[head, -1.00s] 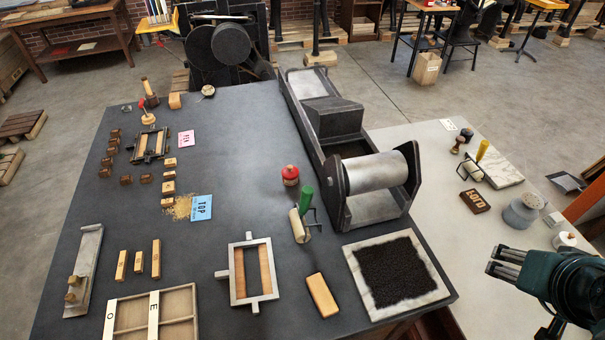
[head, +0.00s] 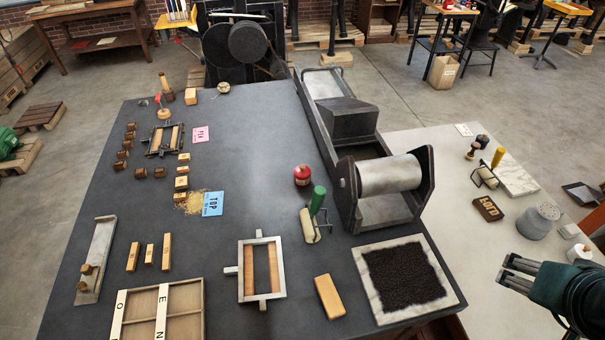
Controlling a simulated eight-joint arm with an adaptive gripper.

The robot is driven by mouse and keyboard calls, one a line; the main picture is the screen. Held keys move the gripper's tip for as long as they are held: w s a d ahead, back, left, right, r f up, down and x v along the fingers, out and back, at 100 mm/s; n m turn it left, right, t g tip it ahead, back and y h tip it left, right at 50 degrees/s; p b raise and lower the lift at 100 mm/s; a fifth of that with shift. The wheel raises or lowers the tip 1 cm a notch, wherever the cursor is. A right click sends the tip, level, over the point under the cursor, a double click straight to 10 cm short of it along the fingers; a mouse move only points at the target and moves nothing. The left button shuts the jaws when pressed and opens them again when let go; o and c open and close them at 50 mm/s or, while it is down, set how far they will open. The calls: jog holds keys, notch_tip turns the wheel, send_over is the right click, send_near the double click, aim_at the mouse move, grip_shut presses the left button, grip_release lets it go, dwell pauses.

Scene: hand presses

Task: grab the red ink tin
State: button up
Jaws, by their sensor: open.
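The red ink tin (head: 302,176) is a small round red can with a dark band and a knob-like top. It stands upright on the dark table, left of the press's metal roller and just behind the green-handled brayer (head: 313,218). My gripper (head: 512,270) is at the right edge of the head view, over the pale table. It is open and empty, its fingers pointing left, well to the right of the tin and apart from it.
The proof press (head: 388,175) stands right of the tin. A marble slab with black ink (head: 452,291), a wooden block (head: 328,296) and a metal frame (head: 246,272) lie nearer the front. Dark table surface (head: 250,130) is clear behind and left of the tin.

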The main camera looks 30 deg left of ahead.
jog(key=w+a+r+n+g+y+p, duration=0.15)
jog(key=w+a+r+n, duration=0.35)
jog(key=w+a+r, duration=0.6)
jog(key=w+a+r+n+g+p, duration=0.1)
jog(key=w+a+n, duration=0.1)
jog(key=a, duration=0.2)
jog(key=w+a+r+n+g+p, duration=0.1)
jog(key=a+r+n, duration=0.1)
jog(key=a, duration=0.3)
jog(key=n+g+h+p, duration=0.2)
jog(key=n+g+p, duration=0.25)
jog(key=n, duration=0.75)
send_over(301, 166)
notch_tip(301, 166, down, 9)
jog(key=shift+t+y, duration=0.25)
jog(key=shift+t, duration=0.15)
notch_tip(301, 166, down, 18)
jog(key=shift+f+p, duration=0.15)
jog(key=shift+p, duration=0.15)
jog(key=shift+d+f, duration=0.1)
jog(key=shift+f, duration=0.15)
